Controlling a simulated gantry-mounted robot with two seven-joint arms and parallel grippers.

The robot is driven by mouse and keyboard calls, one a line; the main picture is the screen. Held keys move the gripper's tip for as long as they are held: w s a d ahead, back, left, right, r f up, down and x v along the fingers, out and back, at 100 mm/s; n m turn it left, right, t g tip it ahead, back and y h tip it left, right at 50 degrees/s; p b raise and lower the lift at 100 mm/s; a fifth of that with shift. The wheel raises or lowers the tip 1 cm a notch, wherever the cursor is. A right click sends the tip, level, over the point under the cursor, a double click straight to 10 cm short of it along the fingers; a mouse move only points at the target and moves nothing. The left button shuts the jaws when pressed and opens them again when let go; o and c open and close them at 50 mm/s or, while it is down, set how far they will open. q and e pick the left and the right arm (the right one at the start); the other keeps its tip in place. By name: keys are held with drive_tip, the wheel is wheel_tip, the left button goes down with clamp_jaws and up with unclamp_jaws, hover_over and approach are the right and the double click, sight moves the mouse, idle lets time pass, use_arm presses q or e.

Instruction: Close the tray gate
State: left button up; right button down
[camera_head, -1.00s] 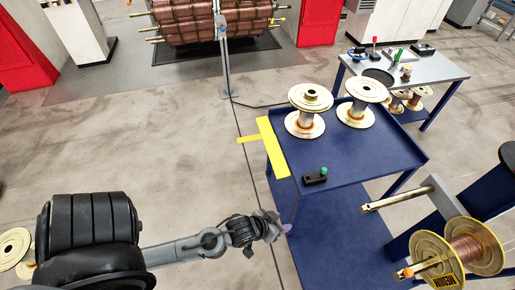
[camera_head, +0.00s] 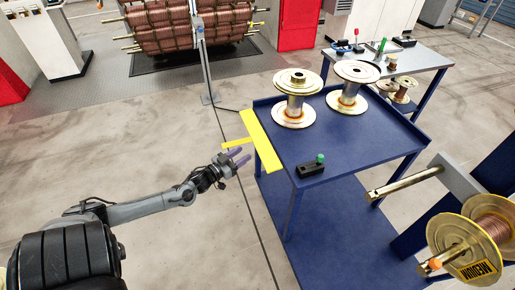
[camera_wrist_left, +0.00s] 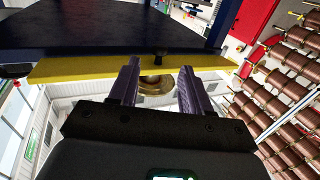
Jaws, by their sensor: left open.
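The yellow tray gate (camera_head: 262,142) lies along the left edge of the blue cart's tray (camera_head: 345,150), with a short yellow tab (camera_head: 236,143) sticking out to the left. My left gripper (camera_head: 240,160) is open and empty, just left of the gate and near the tab. In the left wrist view the yellow gate (camera_wrist_left: 80,68) runs across beyond my open left fingers (camera_wrist_left: 158,75), below the dark blue tray. Whether a finger touches it I cannot tell. My right gripper is not in view.
Two empty spools (camera_head: 294,100) (camera_head: 348,88) stand on the tray. A black box with a green knob (camera_head: 311,168) sits at its near left corner. A copper-wound spool marked MEDIUM (camera_head: 470,250) is at the lower right.

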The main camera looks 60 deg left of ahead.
sight(258, 144)
use_arm(q)
drive_tip(key=w+b, duration=0.1)
drive_tip(key=w, duration=0.2)
drive_tip(key=w+a+b, duration=0.1)
drive_tip(key=w+b, duration=0.1)
drive_tip(key=w, duration=0.1)
drive_tip(key=w+b, duration=0.1)
drive_tip(key=w, duration=0.2)
drive_tip(key=shift+a, duration=0.25)
